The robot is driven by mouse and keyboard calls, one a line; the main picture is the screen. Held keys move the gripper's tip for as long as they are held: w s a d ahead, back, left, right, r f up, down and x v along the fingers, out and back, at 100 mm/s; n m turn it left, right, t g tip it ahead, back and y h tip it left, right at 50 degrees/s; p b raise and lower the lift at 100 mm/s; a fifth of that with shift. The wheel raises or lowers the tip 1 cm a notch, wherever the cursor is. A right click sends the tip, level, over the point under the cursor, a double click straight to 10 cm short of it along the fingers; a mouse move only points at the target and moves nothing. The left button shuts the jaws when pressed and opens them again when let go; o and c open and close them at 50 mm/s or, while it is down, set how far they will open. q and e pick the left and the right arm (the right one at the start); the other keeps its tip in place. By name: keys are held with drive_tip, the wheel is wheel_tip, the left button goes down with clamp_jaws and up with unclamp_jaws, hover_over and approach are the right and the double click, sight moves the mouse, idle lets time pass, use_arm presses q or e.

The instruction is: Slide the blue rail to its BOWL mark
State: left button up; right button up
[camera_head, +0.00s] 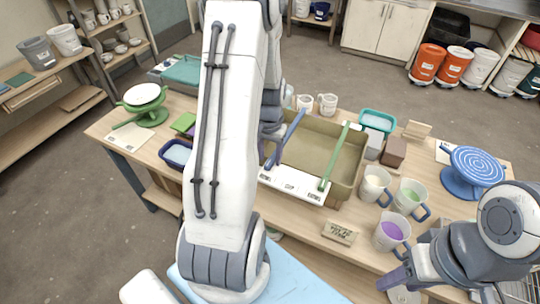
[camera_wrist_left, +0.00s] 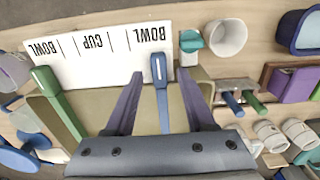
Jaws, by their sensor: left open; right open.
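The blue rail (camera_head: 294,131) lies across the tan glaze tray (camera_head: 345,150), near its left side in the head view. Its near end is by the left BOWL word on the white mark strip (camera_head: 300,190). In the left wrist view, the rail (camera_wrist_left: 162,105) ends just below a BOWL word on the strip (camera_wrist_left: 95,65). My left gripper (camera_wrist_left: 160,75) is open, one finger on each side of the rail, with gaps visible. In the head view my arm hides most of that gripper. My right gripper (camera_head: 395,277) is open and empty at the front right, away from the tray.
A green rail (camera_head: 335,155) crosses the tray's right side, ending near the other BOWL word. Cups of glaze (camera_head: 391,231) stand right of the tray. A blue banding wheel (camera_head: 472,168) stands at the right, and a wooden sign (camera_head: 340,232) in front.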

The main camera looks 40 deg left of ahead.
use_arm(q)
drive_tip(key=shift+f, duration=0.6)
clamp_jaws()
drive_tip(key=shift+r, duration=0.1)
idle(1.0)
